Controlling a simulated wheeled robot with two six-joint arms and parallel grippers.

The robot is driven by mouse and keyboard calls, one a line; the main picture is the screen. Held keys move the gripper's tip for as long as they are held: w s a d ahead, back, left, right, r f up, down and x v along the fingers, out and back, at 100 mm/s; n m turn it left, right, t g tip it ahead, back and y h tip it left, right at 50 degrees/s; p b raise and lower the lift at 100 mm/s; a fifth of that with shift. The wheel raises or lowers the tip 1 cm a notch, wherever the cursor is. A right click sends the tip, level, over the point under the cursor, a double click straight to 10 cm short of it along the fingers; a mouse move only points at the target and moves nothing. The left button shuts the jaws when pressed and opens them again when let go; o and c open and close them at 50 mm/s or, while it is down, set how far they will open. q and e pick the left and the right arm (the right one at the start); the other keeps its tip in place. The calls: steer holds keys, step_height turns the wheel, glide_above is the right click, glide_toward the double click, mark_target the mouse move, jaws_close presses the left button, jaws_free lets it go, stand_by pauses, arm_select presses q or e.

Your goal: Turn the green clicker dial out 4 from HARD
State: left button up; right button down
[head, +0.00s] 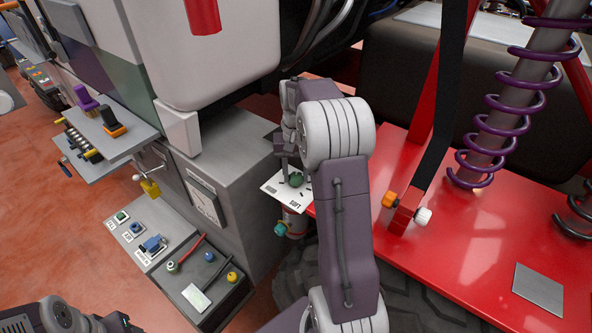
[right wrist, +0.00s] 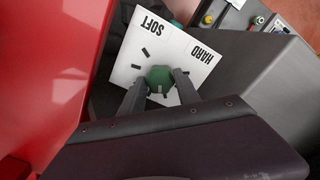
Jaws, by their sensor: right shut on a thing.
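The green clicker dial (head: 296,180) sits on a white card (head: 271,188) beside the red truck body. In the right wrist view the dial (right wrist: 159,76) is at the middle of the card (right wrist: 125,72), which reads SOFT and HARD and has several black tick marks. My right gripper (right wrist: 160,86) is shut on the dial, one finger on each side. In the head view its fingers (head: 293,160) reach down to the dial, partly hidden by my right wrist. The dial's pointer is too small to read. Part of my left arm shows at the bottom left; its fingers are not visible.
Below the card is a teal knob (head: 281,230) on a red and white body. A grey cabinet (head: 235,165) stands left of the card. Grey trays with small knobs (head: 152,243) lie further left. A coil spring (head: 505,110) and red deck (head: 470,250) are at right.

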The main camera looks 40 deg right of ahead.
steer(key=m+p, duration=0.1)
steer(key=m, duration=0.5)
steer(key=shift+p, duration=0.35)
steer(key=m+p, duration=0.1)
steer(key=m, duration=0.5)
steer(key=shift+m, duration=0.4)
steer(key=c, duration=1.1)
jaws_free()
steer(key=shift+o, duration=1.1)
